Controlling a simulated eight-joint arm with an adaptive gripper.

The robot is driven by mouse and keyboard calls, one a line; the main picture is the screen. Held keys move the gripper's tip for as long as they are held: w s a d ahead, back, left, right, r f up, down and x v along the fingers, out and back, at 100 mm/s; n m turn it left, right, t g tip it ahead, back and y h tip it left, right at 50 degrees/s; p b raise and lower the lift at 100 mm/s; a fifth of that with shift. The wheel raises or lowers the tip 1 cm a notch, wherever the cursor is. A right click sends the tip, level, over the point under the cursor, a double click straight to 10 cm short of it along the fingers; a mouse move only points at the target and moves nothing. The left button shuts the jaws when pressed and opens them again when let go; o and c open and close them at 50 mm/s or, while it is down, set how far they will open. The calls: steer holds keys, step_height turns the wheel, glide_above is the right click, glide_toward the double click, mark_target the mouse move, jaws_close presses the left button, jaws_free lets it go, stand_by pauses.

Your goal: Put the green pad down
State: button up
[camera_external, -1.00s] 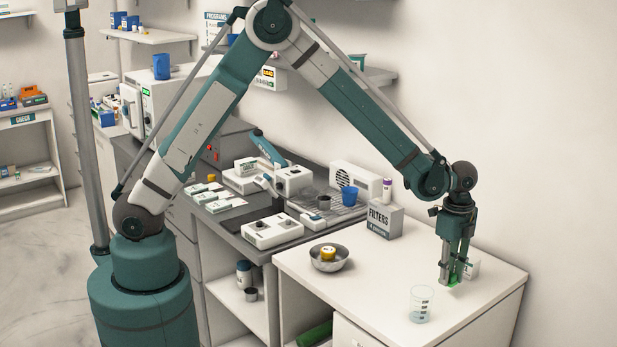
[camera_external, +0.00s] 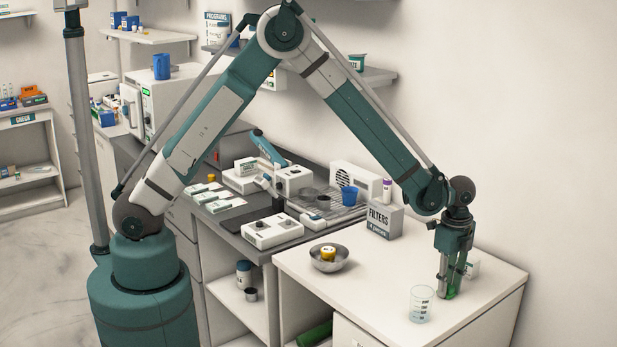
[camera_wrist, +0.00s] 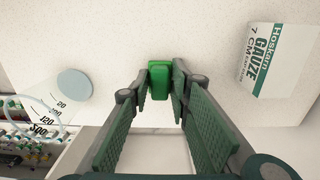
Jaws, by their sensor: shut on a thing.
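The green pad (camera_wrist: 159,80) is a small green block. It sits between the fingertips of my gripper (camera_wrist: 158,92) in the wrist view, and my gripper is shut on it. In the external view my gripper (camera_external: 449,292) points straight down at the white counter (camera_external: 380,285), right of the beaker. The pad (camera_external: 453,293) shows there as a bit of green at the fingertips, low over the counter. I cannot tell whether the pad touches the surface.
A clear beaker (camera_external: 421,304) stands left of my gripper. A white gauze box (camera_wrist: 272,60) stands close by on the other side, partly behind my gripper externally. A metal bowl (camera_external: 329,258) with a yellow item and a FILTERS box (camera_external: 384,221) are farther off. The counter's middle is clear.

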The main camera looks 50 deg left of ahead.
steer(key=shift+f, duration=0.15)
steer(key=o, duration=0.7)
steer(key=shift+o, duration=0.2)
step_height(320, 180, up, 12)
stand_by(0.7)
steer(key=shift+r, duration=0.2)
stand_by(0.4)
